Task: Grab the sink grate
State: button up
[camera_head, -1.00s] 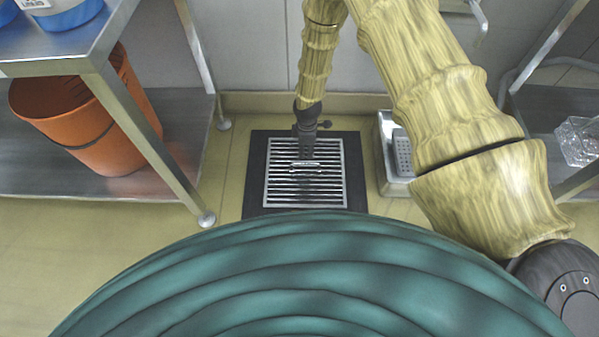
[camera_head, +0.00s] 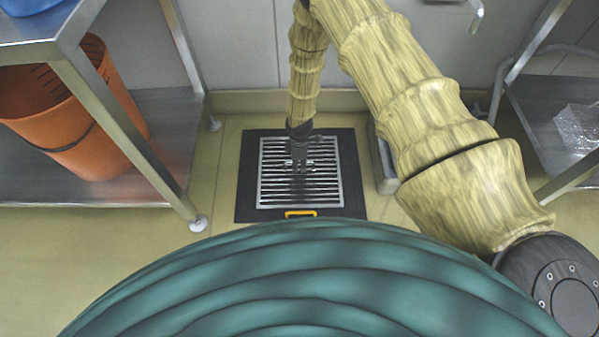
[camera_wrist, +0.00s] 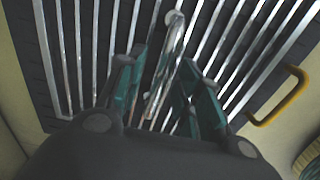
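The sink grate (camera_head: 270,187) is a silver slatted square set in a dark floor frame (camera_head: 246,190). In the wrist view its bars (camera_wrist: 222,45) fill the upper part, with a shiny metal handle (camera_wrist: 166,62) standing out near the middle. My gripper (camera_head: 300,172) is over the middle of the grate in the head view. In the wrist view my gripper (camera_wrist: 163,85) has its two teal-padded fingers apart, one on each side of the handle. Gaps show between the fingers and the handle. The fingertips' exact height over the bars is hard to tell.
A yellow handle (camera_head: 300,213) lies at the frame's near edge and also shows in the wrist view (camera_wrist: 283,98). A steel shelf (camera_head: 150,150) with an orange bucket (camera_head: 75,125) stands left. Another shelf (camera_head: 545,110) holds a clear container (camera_head: 578,128) at right. A wall closes the back.

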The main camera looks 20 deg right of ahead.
jog(key=shift+f, duration=0.35)
jog(key=shift+r, duration=0.1)
grip_shut()
jog(key=shift+r, duration=0.15)
